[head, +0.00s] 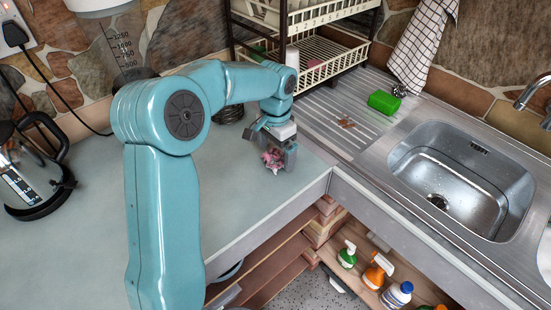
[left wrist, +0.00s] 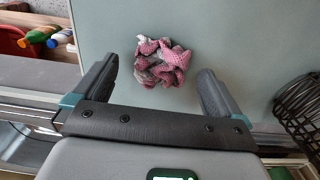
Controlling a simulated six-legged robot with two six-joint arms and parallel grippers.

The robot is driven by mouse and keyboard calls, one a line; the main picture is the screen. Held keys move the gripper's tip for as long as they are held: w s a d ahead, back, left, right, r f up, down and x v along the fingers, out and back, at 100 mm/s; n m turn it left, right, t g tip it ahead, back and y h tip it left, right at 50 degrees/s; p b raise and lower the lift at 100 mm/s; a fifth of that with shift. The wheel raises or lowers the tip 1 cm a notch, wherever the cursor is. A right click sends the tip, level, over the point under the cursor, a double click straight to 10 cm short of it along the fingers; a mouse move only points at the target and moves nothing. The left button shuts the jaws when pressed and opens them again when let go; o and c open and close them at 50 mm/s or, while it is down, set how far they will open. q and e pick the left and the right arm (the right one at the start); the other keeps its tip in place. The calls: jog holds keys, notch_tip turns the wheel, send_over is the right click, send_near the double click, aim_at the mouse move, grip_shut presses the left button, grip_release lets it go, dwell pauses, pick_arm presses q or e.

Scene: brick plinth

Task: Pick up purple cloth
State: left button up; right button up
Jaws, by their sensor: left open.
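The cloth (head: 272,159) is a small crumpled pink-purple and grey bundle on the grey-green worktop, near its right corner. In the left wrist view the cloth (left wrist: 163,62) lies a little beyond the fingertips and between their lines, with worktop showing around it. My left gripper (head: 276,163) is open above and around the cloth in the head view, pointing down. In the left wrist view the left gripper (left wrist: 158,80) has its two dark fingers wide apart with nothing between them touching. My right gripper is in neither view.
A dish rack (head: 315,60) stands behind. A dark wire basket (left wrist: 300,105) is near the gripper. A kettle (head: 30,185) stands at left. The worktop's front edge is close.

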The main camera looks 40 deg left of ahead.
aim_at(276, 156)
pick_arm(q)
notch_tip(276, 156, down, 2)
jog(key=shift+w+f, duration=0.1)
jog(key=c, duration=1.1)
jog(key=shift+c, duration=0.3)
jog(key=shift+r, duration=0.25)
notch_tip(276, 156, up, 20)
jog(key=p, duration=0.2)
jog(key=shift+f, duration=0.15)
